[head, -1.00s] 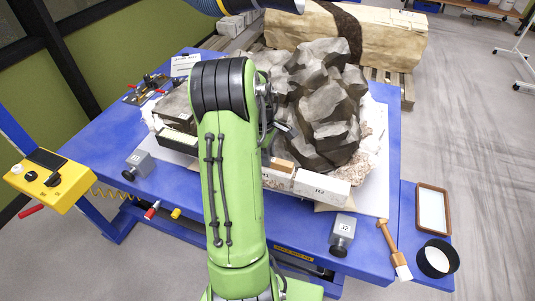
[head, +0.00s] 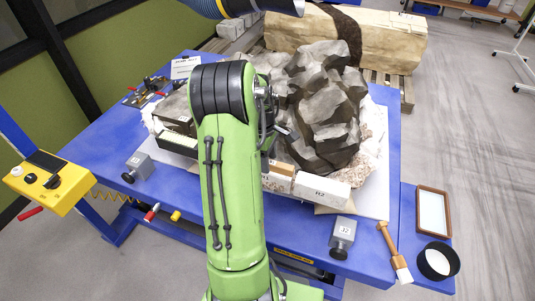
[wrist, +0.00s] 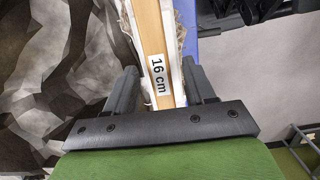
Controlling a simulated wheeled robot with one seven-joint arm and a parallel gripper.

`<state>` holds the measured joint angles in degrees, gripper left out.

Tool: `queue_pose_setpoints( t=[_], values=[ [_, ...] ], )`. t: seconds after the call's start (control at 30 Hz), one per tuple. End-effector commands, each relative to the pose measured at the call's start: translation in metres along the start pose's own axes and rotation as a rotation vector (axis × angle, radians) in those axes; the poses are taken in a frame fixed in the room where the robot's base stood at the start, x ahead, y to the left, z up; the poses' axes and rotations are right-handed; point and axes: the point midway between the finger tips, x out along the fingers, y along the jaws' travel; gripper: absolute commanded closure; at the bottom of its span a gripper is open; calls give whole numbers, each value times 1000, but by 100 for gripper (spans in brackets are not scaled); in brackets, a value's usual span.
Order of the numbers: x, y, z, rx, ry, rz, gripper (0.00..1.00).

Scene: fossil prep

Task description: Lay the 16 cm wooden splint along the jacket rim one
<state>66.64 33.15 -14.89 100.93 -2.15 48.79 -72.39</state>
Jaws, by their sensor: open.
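The wooden splint, a flat tan strip labelled 16 cm (wrist: 149,38), runs lengthwise between my fingers in the wrist view. My gripper (wrist: 160,88) is open, one finger on each side of the splint with gaps beside it. White jacket material (wrist: 177,62) shows along the splint's edges; whether the splint rests on it is unclear. In the head view my arm hides most of the gripper and work spot. A short tan wooden piece (head: 281,167) shows beside my arm there, next to a white block (head: 321,189) at the front of the jacket.
A large grey faceted rock (head: 325,105) fills the middle of the blue table (head: 120,140). Grey weights (head: 342,237) and (head: 138,165) stand near the front edge. A brush (head: 393,250), a black-rimmed round dish (head: 438,260) and a framed tray (head: 433,212) lie at right.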

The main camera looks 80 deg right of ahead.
Motion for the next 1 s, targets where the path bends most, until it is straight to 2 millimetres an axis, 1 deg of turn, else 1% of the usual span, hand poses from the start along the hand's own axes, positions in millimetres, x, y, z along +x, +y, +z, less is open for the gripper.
queue_pose_setpoints(
  t=[0.07, 0.17, 0.4, 0.5, 0.6, 0.7, 0.77, 1.0],
  values=[
    [-8, 1, 0, 0, 1, 3, 46],
    [-30, 1, 0, 0, 2, 7, 46],
    [-99, 1, 0, -1, 3, 7, 46],
    [-126, 1, 0, -1, 2, 7, 46],
    [-144, 1, 0, 0, 1, 4, 46],
    [-154, 0, 0, 0, 1, 2, 46],
    [-157, 0, 0, -1, 0, 1, 46],
    [-157, 0, 0, 0, 0, 1, 46]
  ],
)
